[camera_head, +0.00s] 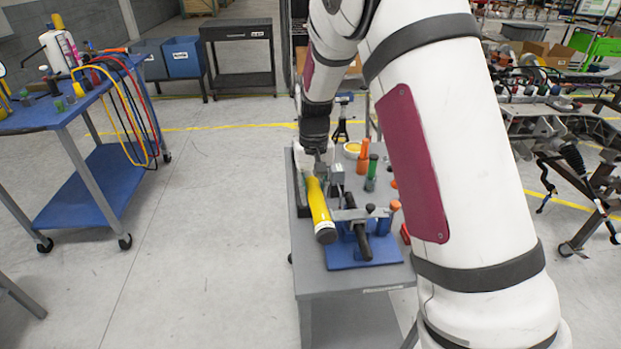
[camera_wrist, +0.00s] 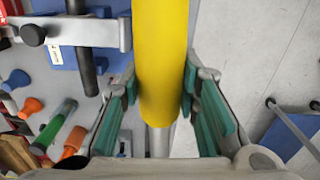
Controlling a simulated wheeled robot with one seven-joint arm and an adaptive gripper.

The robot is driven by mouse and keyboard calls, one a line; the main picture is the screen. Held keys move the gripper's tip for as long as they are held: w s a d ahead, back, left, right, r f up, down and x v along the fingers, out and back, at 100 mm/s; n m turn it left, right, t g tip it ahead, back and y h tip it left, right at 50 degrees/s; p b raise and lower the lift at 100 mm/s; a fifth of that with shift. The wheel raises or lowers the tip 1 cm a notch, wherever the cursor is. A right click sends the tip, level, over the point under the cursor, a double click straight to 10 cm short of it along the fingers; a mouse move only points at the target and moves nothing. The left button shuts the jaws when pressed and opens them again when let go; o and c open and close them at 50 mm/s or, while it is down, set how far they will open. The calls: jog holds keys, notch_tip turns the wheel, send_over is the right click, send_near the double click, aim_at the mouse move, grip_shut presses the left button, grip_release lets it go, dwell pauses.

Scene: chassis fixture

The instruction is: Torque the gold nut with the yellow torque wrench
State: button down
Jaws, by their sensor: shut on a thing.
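The yellow torque wrench (camera_head: 319,207) extends from my gripper (camera_head: 317,165) toward the near edge of the grey cart, with its dark round end nearest the camera. In the wrist view the yellow handle (camera_wrist: 161,60) lies between the teal finger pads of my gripper (camera_wrist: 160,112). The gripper is shut on it. A silver shaft (camera_wrist: 159,142) continues from the handle and then goes out of sight below the wrist. I cannot make out the gold nut in either view.
A blue stand with a grey bar (camera_head: 361,213) and a black-handled tool (camera_head: 361,240) is close beside the wrench. Orange and green-black tools (camera_head: 371,172) stand on the grey cart (camera_head: 340,287). A blue cart (camera_head: 75,192) is at left. Open floor lies between the carts.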

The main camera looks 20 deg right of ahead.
jog(key=s+f+n, duration=0.1)
jog(key=s+f, duration=0.3)
jog(key=s, duration=0.3)
jog(key=shift+s+f, duration=0.15)
jog(key=shift+f, duration=0.1)
jog(key=shift+r, duration=0.1)
